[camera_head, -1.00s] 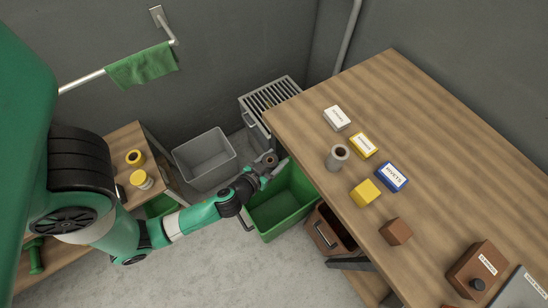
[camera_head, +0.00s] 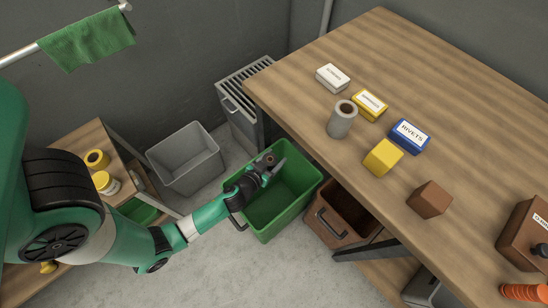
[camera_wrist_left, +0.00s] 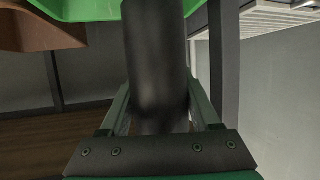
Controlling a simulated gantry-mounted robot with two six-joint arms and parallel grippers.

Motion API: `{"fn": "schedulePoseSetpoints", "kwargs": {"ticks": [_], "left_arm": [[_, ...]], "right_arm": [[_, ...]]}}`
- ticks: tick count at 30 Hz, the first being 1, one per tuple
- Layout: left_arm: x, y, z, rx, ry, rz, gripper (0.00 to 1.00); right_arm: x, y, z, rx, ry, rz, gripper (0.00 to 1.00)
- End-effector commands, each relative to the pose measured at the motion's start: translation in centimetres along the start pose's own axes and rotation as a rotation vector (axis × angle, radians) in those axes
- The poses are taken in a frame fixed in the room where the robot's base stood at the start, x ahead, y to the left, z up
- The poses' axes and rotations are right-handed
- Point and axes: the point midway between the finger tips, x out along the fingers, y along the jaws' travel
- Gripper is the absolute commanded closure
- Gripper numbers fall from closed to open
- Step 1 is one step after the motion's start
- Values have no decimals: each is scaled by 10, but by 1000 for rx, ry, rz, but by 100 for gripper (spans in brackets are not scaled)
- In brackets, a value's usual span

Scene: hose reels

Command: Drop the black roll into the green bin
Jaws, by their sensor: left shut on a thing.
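My left gripper (camera_head: 272,170) is shut on the black roll (camera_head: 268,159), whose end shows between the fingers in the head view. In the left wrist view, the dark roll (camera_wrist_left: 155,60) stands between the fingers and fills the middle. The green bin (camera_head: 266,238) stands on the floor below, beside the workbench. In the head view the gripper and roll overlap the bin's opening near its back-left side. A green edge of the bin (camera_wrist_left: 85,8) shows at the top of the left wrist view. My right gripper is not in view.
A grey bin (camera_head: 185,178) stands left of the green one, a brown bin (camera_head: 325,229) right of it. A slatted grey unit (camera_head: 240,108) is behind. The wooden workbench (camera_head: 450,110) carries boxes, blocks and a grey roll (camera_head: 342,122). A small shelf with yellow rolls is left.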

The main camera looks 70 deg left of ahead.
Motion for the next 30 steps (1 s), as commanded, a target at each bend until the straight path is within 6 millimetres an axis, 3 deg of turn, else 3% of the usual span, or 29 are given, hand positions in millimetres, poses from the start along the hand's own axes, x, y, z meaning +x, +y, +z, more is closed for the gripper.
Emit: {"fn": "schedulePoseSetpoints", "kwargs": {"ticks": [1,7,18,19,24,30], "left_arm": [[5,0,12,1,1,0,100],[15,0,36,0,0,0,100],[17,0,40,0,1,0,100],[17,0,40,0,1,0,31],[17,0,41,0,1,0,2],[17,0,41,0,0,0,2]], "right_arm": [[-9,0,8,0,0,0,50],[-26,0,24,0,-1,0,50],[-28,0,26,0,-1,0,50],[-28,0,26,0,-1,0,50],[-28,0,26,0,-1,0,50],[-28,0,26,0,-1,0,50]]}}
